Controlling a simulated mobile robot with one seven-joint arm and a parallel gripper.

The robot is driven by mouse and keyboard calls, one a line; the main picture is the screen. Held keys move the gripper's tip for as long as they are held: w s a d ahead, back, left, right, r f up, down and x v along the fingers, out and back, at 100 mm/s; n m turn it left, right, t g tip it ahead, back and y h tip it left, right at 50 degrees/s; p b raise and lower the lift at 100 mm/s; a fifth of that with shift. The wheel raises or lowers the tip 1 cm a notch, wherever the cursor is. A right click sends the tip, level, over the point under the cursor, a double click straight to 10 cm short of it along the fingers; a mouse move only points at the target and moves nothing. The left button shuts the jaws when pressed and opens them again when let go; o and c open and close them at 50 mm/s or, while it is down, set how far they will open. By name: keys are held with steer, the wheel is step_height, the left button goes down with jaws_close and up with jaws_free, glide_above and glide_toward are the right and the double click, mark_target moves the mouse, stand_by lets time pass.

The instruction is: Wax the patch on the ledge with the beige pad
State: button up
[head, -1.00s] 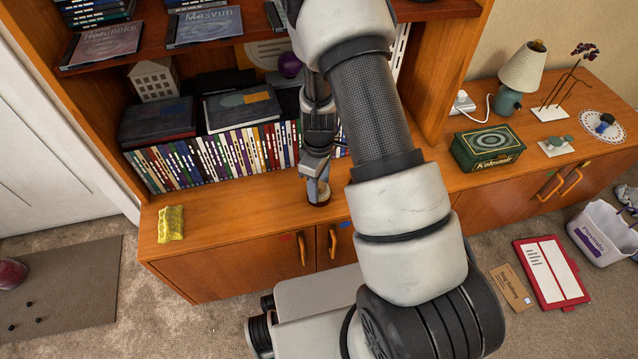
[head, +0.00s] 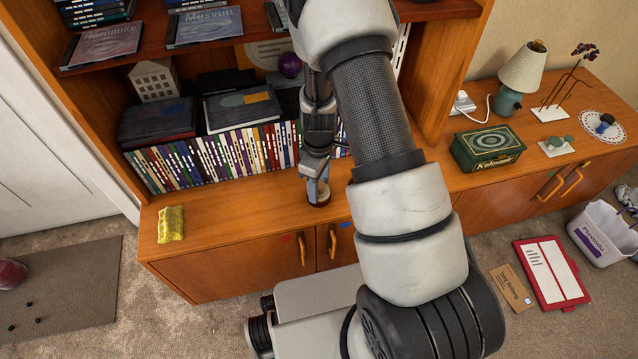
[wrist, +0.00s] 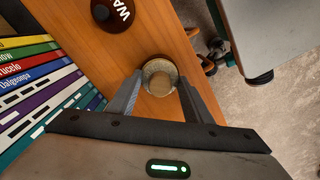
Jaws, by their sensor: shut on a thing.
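The beige pad (wrist: 160,77) is round with a knob-like top. It shows in the wrist view between the two fingers of my gripper (wrist: 160,92), which is shut on it. In the head view my gripper (head: 319,188) points down at the wooden ledge (head: 245,213) in front of the book row, with the pad (head: 319,198) low at its tip. The pad looks to be at or just above the ledge; I cannot tell if it touches. A dark red tin marked "WA" (wrist: 112,13) stands on the ledge in the wrist view. No patch can be made out.
A row of books (head: 215,157) stands along the back of the ledge. A green tin box (head: 487,148) and a lamp (head: 521,72) stand to the right. The ledge between cloth and gripper is clear.

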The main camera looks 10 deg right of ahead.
steer(key=shift+r+p, duration=2.15)
steer(key=shift+r, duration=1.3)
step_height(320, 180, up, 35)
steer(key=s+m+p, duration=0.1)
steer(key=m+p, duration=0.9)
steer(key=p, duration=1)
steer(key=shift+p, duration=0.4)
steer(key=shift+s+f, duration=0.1)
steer(key=shift+f, duration=0.05)
